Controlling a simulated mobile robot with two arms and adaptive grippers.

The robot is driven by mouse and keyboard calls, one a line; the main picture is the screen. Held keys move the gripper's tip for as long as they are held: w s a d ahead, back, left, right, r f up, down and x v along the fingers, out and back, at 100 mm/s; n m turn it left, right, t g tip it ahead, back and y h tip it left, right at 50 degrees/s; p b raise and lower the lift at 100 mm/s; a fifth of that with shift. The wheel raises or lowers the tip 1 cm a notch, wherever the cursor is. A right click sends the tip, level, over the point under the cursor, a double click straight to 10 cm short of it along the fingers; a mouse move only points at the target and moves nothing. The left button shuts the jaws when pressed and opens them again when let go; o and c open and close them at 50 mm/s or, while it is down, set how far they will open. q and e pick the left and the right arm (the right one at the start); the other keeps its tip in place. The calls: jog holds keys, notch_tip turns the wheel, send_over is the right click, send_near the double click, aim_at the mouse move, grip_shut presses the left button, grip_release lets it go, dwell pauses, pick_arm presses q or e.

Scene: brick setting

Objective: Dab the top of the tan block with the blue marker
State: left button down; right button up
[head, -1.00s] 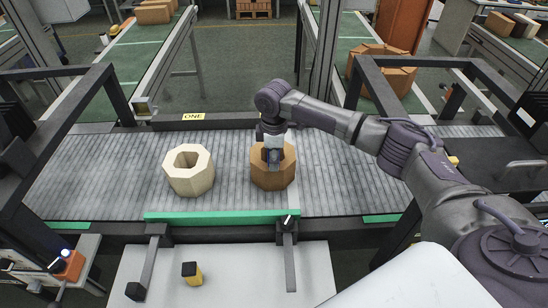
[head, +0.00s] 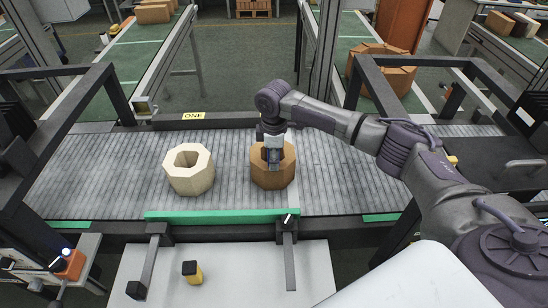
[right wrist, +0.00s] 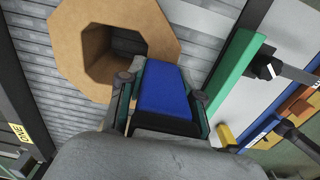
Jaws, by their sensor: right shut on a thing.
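The tan block (head: 272,178) is a hollow eight-sided ring on the grey slatted conveyor. In the right wrist view its top face (right wrist: 75,45) and dark central hole show at upper left. My right gripper (head: 272,158) is over the block, pointing down, and is shut on the blue marker. The marker's broad blue body (right wrist: 165,90) shows between the fingers in the right wrist view. Its lower end is hidden, so I cannot tell whether it touches the block. My left gripper is in neither view.
A cream eight-sided ring (head: 188,170) stands left on the same conveyor. A green rail (head: 222,216) runs along the near edge. A yellow, black-topped piece (head: 193,273) stands on the white table (head: 235,275). Dark frames flank the conveyor.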

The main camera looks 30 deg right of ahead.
jog(key=shift+s+f, duration=0.2)
jog(key=shift+f, duration=0.05)
dwell(1.2)
jog(key=shift+p, duration=0.35)
jog(key=r+p, duration=0.3)
jog(key=p, duration=0.1)
jog(key=r+p, duration=0.3)
jog(key=r, duration=0.1)
jog(key=shift+w+r+p, duration=0.2)
jog(key=shift+r+p, duration=0.05)
jog(key=shift+p, duration=0.1)
jog(key=shift+f, duration=0.1)
